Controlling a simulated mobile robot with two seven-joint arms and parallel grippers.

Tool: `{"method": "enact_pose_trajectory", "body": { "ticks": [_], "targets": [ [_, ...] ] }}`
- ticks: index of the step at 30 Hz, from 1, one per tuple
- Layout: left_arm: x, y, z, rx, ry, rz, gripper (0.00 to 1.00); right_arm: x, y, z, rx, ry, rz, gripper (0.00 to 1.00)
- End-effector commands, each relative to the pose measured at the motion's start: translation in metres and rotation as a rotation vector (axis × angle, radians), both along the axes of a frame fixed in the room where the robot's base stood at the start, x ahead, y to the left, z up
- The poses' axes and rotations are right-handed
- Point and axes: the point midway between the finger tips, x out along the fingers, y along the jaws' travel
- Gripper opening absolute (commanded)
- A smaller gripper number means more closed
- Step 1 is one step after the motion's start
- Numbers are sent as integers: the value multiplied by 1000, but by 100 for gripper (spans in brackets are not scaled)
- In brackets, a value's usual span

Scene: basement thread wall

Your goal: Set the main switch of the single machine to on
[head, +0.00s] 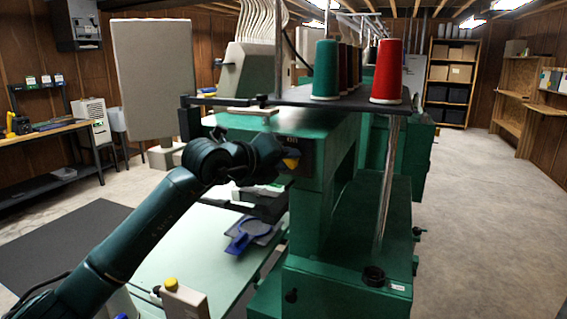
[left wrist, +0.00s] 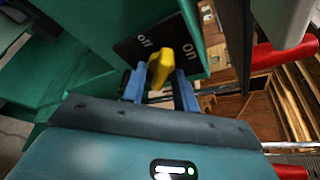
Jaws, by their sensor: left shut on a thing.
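The main switch is a yellow handle (left wrist: 160,66) on a black plate (left wrist: 160,38) marked "off" and "on", on the machine's green body. In the left wrist view the handle lies between the two words; I cannot tell which setting it is at. My left gripper (left wrist: 159,88) has its two blue fingers on either side of the handle and is shut on it. In the head view the machine (head: 310,215) stands in the middle; my left gripper (head: 284,160) is at its near side, with a bit of the yellow handle (head: 291,162) showing. My right gripper is not in view.
A green thread cone (head: 326,72) and a red one (head: 388,72) stand on the machine's top rack. A yellow-topped box (head: 172,284) is at the bottom. A workbench (head: 50,135) runs along the left wall. The floor (head: 480,200) at right is clear.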

Motion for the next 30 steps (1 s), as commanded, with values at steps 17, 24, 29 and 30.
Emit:
{"method": "enact_pose_trajectory", "body": {
  "ticks": [17, 24, 29, 30],
  "targets": [
    [-1, -2, -1, 497, -209, 2, 7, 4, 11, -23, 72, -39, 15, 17],
    [-1, -3, 1, 649, -273, 3, 7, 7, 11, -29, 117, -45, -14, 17],
    [-2, -4, 2, 716, -301, 1, 7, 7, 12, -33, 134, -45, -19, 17],
    [-2, -4, 2, 728, -306, 1, 7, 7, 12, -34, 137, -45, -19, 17]
  ]
}}
